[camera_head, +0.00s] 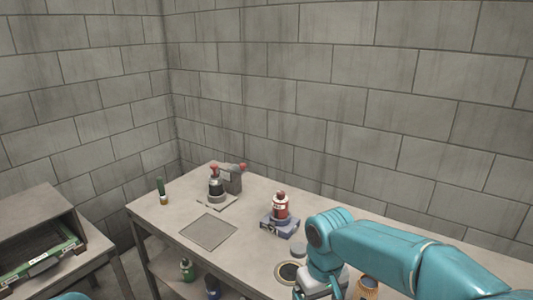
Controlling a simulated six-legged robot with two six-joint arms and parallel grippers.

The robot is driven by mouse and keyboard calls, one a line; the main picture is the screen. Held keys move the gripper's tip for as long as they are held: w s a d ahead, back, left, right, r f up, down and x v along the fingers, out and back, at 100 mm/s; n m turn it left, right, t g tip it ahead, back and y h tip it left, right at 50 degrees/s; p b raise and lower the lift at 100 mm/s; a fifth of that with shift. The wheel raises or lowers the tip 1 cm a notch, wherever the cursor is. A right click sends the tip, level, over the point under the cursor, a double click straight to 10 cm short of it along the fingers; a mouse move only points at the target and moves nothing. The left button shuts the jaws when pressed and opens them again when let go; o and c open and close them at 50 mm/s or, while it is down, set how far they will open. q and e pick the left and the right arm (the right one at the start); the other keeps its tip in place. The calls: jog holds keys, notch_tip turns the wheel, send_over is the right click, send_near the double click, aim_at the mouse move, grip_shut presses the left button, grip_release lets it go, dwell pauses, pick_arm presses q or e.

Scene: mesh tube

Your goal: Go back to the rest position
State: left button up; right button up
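My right arm (400,250), teal, reaches in from the right over the bench. Its wrist bends down near the bench's front, and the pale top of my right gripper (322,284) shows at the bottom edge. Its fingers are below the frame, so whether it is open or holds anything is hidden. Only a small teal piece of my own body (70,296) shows at the bottom left. My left gripper is out of view.
The workbench (165,213) bears a red-topped bottle (281,206) on a blue-grey base, a grey device (234,178), a mesh square (208,231), a green-topped item (162,190) and a dark round opening (289,272). An orange-brown jar (367,288) is beside my wrist. Block walls stand behind.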

jog(key=s+f+m+y, duration=0.15)
jog(key=s+f, duration=0.25)
jog(key=f, duration=0.7)
jog(key=s+f+m+y, duration=0.15)
jog(key=s+f, duration=0.25)
jog(key=f, duration=0.7)
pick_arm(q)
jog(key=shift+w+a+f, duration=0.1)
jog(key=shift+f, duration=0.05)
pick_arm(e)
jog(key=s+f+m, duration=0.1)
jog(key=s+f, duration=0.3)
jog(key=s, duration=0.2)
jog(key=s+f+m+y, duration=0.1)
jog(key=s+f+m, duration=0.1)
jog(key=s+f, duration=0.2)
jog(key=s, duration=0.3)
jog(key=shift+d, duration=0.4)
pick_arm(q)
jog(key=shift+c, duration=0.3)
pick_arm(e)
jog(key=shift+c, duration=0.3)
